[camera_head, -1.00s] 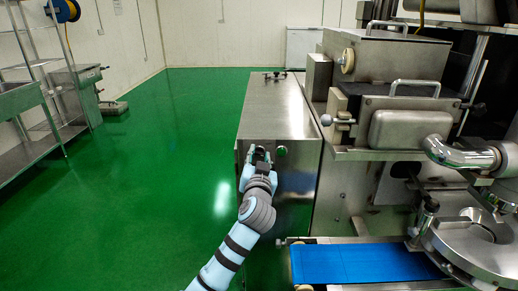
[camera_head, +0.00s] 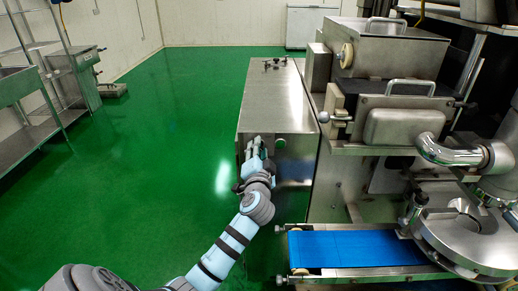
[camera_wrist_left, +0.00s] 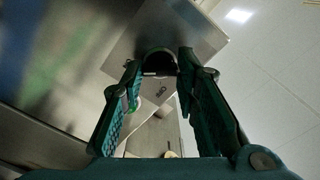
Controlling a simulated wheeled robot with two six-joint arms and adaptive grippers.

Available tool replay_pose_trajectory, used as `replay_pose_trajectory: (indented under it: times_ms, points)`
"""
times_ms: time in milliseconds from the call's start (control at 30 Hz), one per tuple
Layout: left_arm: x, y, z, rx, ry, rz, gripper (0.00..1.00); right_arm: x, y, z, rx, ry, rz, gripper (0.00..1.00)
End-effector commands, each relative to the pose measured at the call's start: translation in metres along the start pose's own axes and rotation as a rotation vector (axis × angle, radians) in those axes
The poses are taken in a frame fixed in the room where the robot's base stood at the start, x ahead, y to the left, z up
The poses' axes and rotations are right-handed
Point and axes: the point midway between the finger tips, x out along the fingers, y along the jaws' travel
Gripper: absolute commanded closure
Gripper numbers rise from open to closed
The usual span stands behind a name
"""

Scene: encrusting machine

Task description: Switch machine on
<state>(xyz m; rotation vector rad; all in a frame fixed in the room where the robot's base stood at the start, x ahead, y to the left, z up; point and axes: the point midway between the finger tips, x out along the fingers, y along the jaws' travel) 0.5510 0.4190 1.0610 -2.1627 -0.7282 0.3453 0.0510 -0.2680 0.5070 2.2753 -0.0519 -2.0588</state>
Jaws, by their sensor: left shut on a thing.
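The machine's steel cabinet (camera_head: 278,106) stands in the middle of the head view, with a green button (camera_head: 280,143) on its front face. My left gripper (camera_head: 256,146) is at this face, just left of the green button. In the left wrist view, a dark round knob (camera_wrist_left: 159,63) on the steel panel sits between the fingertips of my left gripper (camera_wrist_left: 159,66), which is shut on it. A piece of green (camera_wrist_left: 133,103) shows behind one finger there. In the head view the fingers hide the knob. My right gripper is not in view.
A blue conveyor belt (camera_head: 355,248) lies at the lower right, near my left forearm. The machine's hopper housing (camera_head: 392,52) and a chrome pipe (camera_head: 447,153) rise on the right. A steel rack (camera_head: 45,110) stands far left. The green floor (camera_head: 170,150) between is clear.

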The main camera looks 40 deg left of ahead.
Motion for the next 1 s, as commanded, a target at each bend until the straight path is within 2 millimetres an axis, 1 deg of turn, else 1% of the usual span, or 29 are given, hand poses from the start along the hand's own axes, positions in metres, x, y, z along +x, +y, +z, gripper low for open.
replay_pose_trajectory:
  times_ms: [367,400,467,500,533,833,933,1000]
  points:
    - [0.000,0.000,0.000,0.006,0.000,0.000,1.00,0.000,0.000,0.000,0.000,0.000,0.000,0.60]
    - [0.000,0.000,0.000,0.006,0.000,0.000,0.70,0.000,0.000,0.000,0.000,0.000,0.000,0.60]
    - [0.000,0.000,0.000,0.006,0.000,0.000,0.61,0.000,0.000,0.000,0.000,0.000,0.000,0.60]
    - [0.000,0.000,0.000,0.005,0.000,0.000,0.54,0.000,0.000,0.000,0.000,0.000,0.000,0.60]
    - [0.000,0.000,0.000,0.005,0.000,0.000,0.52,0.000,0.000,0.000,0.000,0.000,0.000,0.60]
    - [-0.002,0.000,0.000,0.005,0.001,0.000,0.52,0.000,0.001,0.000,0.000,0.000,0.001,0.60]
    - [-0.013,0.001,0.000,0.003,0.001,0.002,0.52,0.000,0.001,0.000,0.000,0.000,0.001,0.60]
    - [-0.029,0.001,0.000,0.003,0.001,0.001,0.52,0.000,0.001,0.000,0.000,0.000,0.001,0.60]
